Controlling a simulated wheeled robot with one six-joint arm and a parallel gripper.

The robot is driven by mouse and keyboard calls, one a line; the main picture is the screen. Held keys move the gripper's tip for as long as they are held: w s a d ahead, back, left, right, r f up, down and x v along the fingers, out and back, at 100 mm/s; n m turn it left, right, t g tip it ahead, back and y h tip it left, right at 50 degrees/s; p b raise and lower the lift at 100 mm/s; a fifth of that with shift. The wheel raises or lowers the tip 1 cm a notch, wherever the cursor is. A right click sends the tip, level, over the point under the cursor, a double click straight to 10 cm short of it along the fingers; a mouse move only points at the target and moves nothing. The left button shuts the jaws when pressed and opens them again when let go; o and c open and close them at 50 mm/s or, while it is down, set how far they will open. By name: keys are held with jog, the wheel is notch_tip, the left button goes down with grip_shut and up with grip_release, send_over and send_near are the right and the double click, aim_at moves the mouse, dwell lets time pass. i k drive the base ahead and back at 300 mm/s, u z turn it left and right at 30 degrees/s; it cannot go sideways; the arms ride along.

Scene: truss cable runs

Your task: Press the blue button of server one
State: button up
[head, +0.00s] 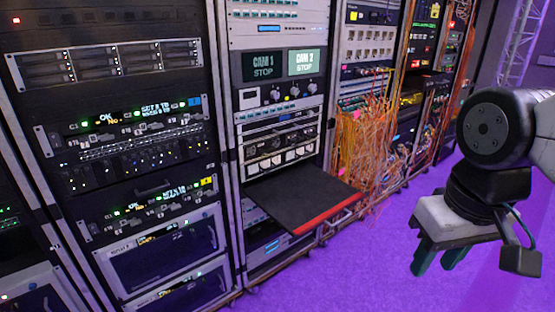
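A rack unit (130,127) in the left rack has a lit display strip and a small blue square (195,102) at its right end. A similar unit (150,205) lower in the same rack has a yellow square (208,181) at its right end. I cannot read a label that says which is server one. My gripper (438,265) hangs at the right of the view, pointing down, far to the right of the blue square. Its two teal fingers show a gap between them, with nothing in it.
A black pull-out shelf (285,190) with a red front edge sticks out of the middle rack. Tangled orange cables (365,140) hang from the rack to its right. A truss (520,45) stands at the upper right. The purple floor (340,270) in front is clear.

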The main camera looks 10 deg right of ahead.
aim_at(33, 286)
jog(key=u, duration=1.35)
jog(key=k, duration=0.65)
jog(key=u, duration=0.7)
jog(key=i, duration=1.2)
jog(key=z, duration=0.55)
